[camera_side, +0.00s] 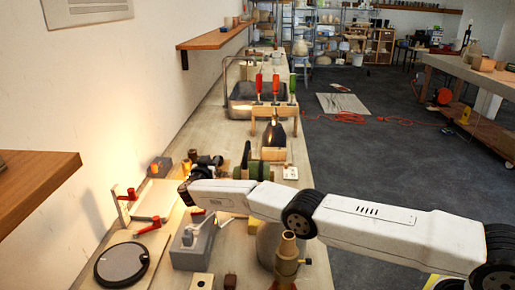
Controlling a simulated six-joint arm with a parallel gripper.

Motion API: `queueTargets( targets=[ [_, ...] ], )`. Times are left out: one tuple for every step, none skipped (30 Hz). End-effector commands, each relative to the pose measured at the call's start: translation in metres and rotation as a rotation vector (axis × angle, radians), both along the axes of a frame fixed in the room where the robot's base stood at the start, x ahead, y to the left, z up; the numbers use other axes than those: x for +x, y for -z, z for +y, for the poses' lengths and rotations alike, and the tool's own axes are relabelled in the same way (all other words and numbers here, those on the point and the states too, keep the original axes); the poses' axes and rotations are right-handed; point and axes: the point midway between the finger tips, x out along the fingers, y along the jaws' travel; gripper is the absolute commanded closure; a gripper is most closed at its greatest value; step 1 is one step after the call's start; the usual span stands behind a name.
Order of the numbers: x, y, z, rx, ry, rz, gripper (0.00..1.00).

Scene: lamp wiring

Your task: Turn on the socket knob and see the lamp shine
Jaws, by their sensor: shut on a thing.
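My gripper (185,194) is the dark end of my white arm, low over the left side of the workbench. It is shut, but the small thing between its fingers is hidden. I cannot make out the socket knob or the lamp bulb near the gripper. A strong warm glow lights the wall (125,160) and the bench top around the gripper, so a light shines there, its source blocked by my arm. A black cone-shaped shade (275,137) stands farther back on the bench.
A grey box with a lever (193,240), a black round disc (122,264) and a red-handled tool (150,224) lie near the gripper. A brass-coloured post with a small side knob (288,258) stands in front. Wooden shelves (30,187) jut from the wall.

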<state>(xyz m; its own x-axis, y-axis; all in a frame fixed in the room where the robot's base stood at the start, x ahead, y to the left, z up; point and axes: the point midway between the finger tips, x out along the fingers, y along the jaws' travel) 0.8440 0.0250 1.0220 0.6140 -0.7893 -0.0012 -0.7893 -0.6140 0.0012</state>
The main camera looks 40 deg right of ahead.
Motion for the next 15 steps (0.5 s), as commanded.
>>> queueTargets(
  targets=[
    [0.0003,-0.0015,-0.0014,-0.001,0.002,-0.002,1.00],
    [0.0003,-0.0015,-0.0014,-0.001,0.002,-0.002,1.00],
    [0.0003,-0.0015,-0.0014,-0.001,0.002,-0.002,1.00],
    [0.0003,-0.0015,-0.0014,-0.001,0.002,-0.002,1.00],
    [0.0003,-0.0015,-0.0014,-0.001,0.002,-0.002,1.00],
    [0.0003,-0.0015,-0.0014,-0.001,0.002,-0.002,1.00],
    [0.0003,-0.0015,-0.0014,-0.001,0.002,-0.002,0.63],
    [0.0004,-0.0015,-0.0015,-0.001,0.002,-0.002,0.54],
    [0.0003,-0.0015,-0.0014,-0.001,0.002,-0.002,0.41],
    [0.0003,-0.0014,-0.0014,-0.001,0.002,-0.002,0.32],
    [0.0003,-0.0012,-0.0012,-0.001,0.001,-0.002,0.31],
    [0.0002,-0.0011,-0.0011,-0.001,0.001,-0.002,0.31],
    [0.0002,-0.0010,-0.0010,-0.001,0.001,-0.002,0.31],
    [0.0003,-0.0009,-0.0008,0.000,0.001,-0.001,0.31],
    [0.0002,-0.0007,-0.0007,-0.001,0.001,-0.001,0.31]
  ],
)
